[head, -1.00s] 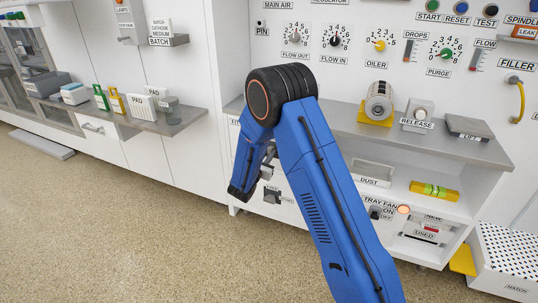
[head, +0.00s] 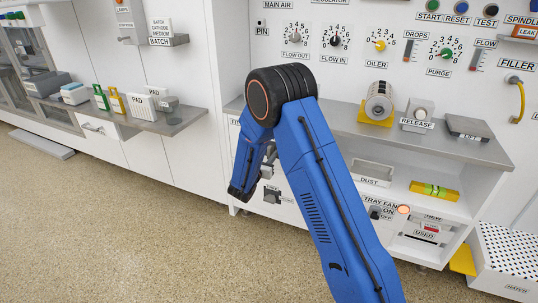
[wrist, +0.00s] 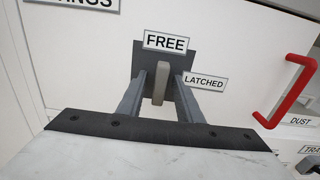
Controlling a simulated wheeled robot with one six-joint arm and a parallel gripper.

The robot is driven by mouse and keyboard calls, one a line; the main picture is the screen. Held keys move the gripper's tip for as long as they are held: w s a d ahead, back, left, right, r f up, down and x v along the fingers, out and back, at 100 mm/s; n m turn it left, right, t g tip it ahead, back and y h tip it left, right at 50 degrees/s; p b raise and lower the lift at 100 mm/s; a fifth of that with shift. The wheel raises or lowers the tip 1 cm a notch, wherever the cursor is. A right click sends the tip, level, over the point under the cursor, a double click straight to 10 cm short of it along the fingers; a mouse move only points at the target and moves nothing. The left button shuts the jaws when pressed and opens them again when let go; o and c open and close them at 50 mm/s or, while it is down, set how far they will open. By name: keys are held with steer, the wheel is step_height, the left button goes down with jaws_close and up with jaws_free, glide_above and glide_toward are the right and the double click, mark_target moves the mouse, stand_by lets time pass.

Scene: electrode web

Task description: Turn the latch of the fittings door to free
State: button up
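The latch (wrist: 159,84) is a pale upright lever on a dark square plate in the wrist view. Its upper end points toward the FREE label (wrist: 166,41), and the LATCHED label (wrist: 205,81) is to its right. My gripper (wrist: 158,80) is open, with one grey finger on each side of the lever and a narrow gap visible at both sides. The fittings door (wrist: 80,62) is white, with part of its name label at the top left. In the head view my blue arm reaches down to this door and hides most of my gripper.
A red handle (wrist: 289,92) sticks out right of the latch. The tray fan switch (head: 375,212) and a yellow level (head: 434,191) are further right. A shelf with pads (head: 170,122) is at the left. The floor in front is clear.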

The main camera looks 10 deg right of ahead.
steer(key=v, duration=1.7)
steer(key=shift+s, duration=0.15)
steer(key=shift+a+r, duration=0.1)
steer(key=s+d+r+m+g+h, duration=0.1)
steer(key=s+d+r+m+g, duration=0.45)
steer(key=d, duration=0.35)
steer(key=s+d+r+m+g+h, duration=0.2)
steer(key=s+d+r+m+g, duration=0.2)
steer(key=s+d+r+m, duration=0.45)
steer(key=s+d+m+g+y, duration=0.4)
steer(key=s+d, duration=0.3)
steer(key=s, duration=0.5)
steer(key=s+a+r+m+t+y, duration=0.2)
steer(key=s+a+m+y, duration=0.1)
steer(key=s, duration=0.5)
steer(key=s+a+r+m+t+y, duration=0.1)
steer(key=s+a+r+m+y, duration=0.1)
steer(key=s+a+m+y, duration=0.2)
steer(key=s+m+y, duration=0.2)
steer(key=s+m, duration=0.2)
steer(key=shift+s+a+t+y, duration=0.15)
steer(key=shift+s+t+y, duration=0.15)
steer(key=shift+t, duration=0.05)
